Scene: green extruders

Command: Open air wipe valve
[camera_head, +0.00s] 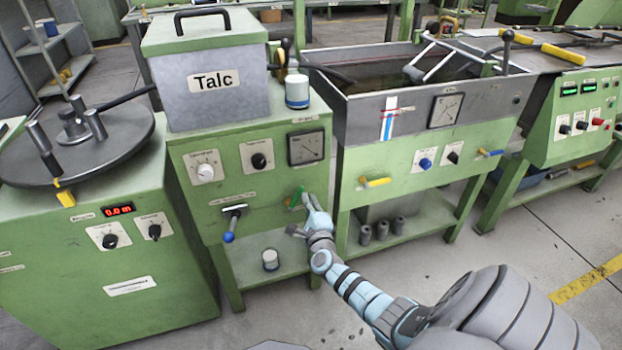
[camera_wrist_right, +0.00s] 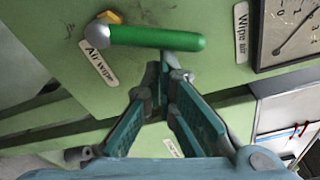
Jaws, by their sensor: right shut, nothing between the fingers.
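In the right wrist view the green handle (camera_wrist_right: 155,38) lies across the top of the picture, beside the "Air wipe" label (camera_wrist_right: 98,63). My right gripper (camera_head: 306,202) is at the valve, close to the handle. In the right wrist view my right gripper (camera_wrist_right: 164,78) is shut and empty, its tips just below the handle in the picture. I cannot tell whether they touch it. My left gripper is not in view.
A blue-tipped lever (camera_head: 230,230) sticks out to the left of the valve. The gauge (camera_head: 306,147) and knobs (camera_head: 258,161) sit above it. A can (camera_head: 270,260) stands on the shelf below.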

